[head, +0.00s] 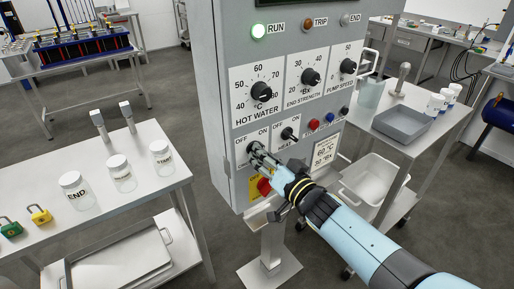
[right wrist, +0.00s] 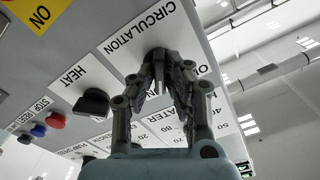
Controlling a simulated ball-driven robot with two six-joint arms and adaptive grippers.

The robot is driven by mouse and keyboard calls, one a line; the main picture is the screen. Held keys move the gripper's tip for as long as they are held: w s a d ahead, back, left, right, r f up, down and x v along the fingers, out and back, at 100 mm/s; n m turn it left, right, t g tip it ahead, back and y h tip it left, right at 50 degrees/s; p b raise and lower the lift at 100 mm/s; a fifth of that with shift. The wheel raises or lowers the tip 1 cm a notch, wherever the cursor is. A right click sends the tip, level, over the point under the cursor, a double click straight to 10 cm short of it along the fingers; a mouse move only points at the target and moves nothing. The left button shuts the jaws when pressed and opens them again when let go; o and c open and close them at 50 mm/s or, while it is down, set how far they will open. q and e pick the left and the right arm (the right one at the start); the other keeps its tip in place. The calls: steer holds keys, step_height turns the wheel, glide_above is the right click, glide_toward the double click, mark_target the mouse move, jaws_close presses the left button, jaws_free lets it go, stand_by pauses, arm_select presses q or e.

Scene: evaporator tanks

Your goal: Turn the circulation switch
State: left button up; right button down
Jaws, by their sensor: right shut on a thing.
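My right gripper (head: 254,149) reaches the front of the grey control cabinet (head: 208,70) at the left switch position, below the HOT WATER knob. In the right wrist view its fingertips (right wrist: 161,56) are closed together at the plate labelled CIRCULATION (right wrist: 118,45). My left gripper is not in view.
Red and blue buttons (head: 314,124) sit to the right. A red knob (head: 264,187) is just below my gripper. Side tables with jars (head: 76,190) and a grey tray (head: 402,124) flank the cabinet.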

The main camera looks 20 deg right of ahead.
steer(key=shift+m+p, duration=0.35)
steer(key=shift+m, duration=0.45)
steer(key=shift+m+p, duration=0.4)
steer(key=shift+m, duration=0.3)
steer(key=c, duration=1.2)
jaws_free()
steer(key=shift+c, duration=0.2)
steer(key=shift+s, duration=0.15)
